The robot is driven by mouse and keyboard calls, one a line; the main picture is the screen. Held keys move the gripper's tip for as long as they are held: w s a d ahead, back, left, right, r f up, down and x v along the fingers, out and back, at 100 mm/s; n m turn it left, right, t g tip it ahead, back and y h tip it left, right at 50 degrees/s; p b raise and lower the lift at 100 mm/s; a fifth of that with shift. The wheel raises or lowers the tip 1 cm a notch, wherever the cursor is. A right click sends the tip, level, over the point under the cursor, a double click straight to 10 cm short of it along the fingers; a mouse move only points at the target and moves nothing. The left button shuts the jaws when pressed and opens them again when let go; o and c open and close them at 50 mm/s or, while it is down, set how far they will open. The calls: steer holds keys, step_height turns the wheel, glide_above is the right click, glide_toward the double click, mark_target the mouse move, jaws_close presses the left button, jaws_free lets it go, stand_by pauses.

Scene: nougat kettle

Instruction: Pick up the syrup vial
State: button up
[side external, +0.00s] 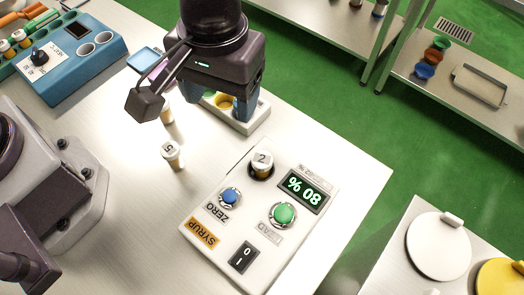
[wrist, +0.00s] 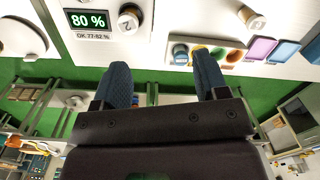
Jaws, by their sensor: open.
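A white-capped vial marked 2 (side external: 262,160) stands in the round well of the white SYRUP device (side external: 215,210). It also shows in the wrist view (wrist: 130,20). The device display (side external: 303,190) reads 80 %. A second white-capped vial, marked 5 (side external: 172,153), stands on the table to the left of the device. A third vial (side external: 166,113) is partly hidden behind my wrist. My gripper (side external: 218,106) is open above the white tray, behind the device. Its blue fingers are apart with nothing seen between them (wrist: 163,80).
The white tray (side external: 255,122) with coloured wells lies under my gripper. A blue device with a knob (side external: 85,55) and a rack of vials (side external: 15,50) are at the back left. The table's right edge drops to green floor.

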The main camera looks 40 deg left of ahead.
steer(key=d+f+n, duration=0.2)
steer(key=d, duration=0.1)
steer(key=n, duration=0.7)
glide_above(262, 159)
steer(key=f, duration=0.6)
steer(key=shift+w+a+f, duration=0.1)
steer(key=shift+a+f, duration=0.05)
steer(key=shift+a, duration=0.05)
step_height(262, 159, down, 6)
steer(key=shift+d+f, duration=0.15)
steer(key=shift+f, duration=0.1)
steer(key=c, duration=1.1)
steer(key=shift+r, duration=0.15)
